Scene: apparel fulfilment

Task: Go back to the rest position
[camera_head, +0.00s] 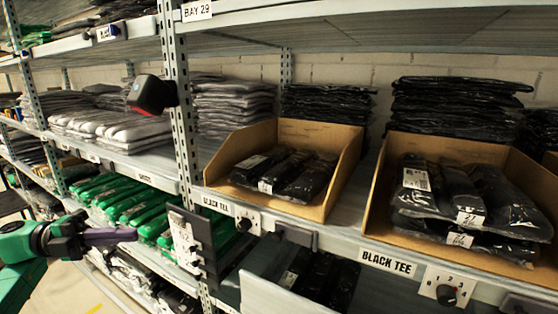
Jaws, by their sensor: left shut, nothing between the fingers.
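My left gripper (132,234) comes in from the left edge on a green arm. Its purple-grey fingers are shut and empty. They point right, in front of the shelf with green packs (125,200) and a little left of a dark metal plate (190,242) on the shelf post. I cannot tell how close the fingers are to the packs. My right gripper is not in view.
Cardboard bins (338,172) and (372,215) hold black bagged tees on the middle shelf. A black and red device (152,94) sticks out from the post (178,110). Folded grey garments (120,130) lie further left. Bare floor (65,285) shows at lower left.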

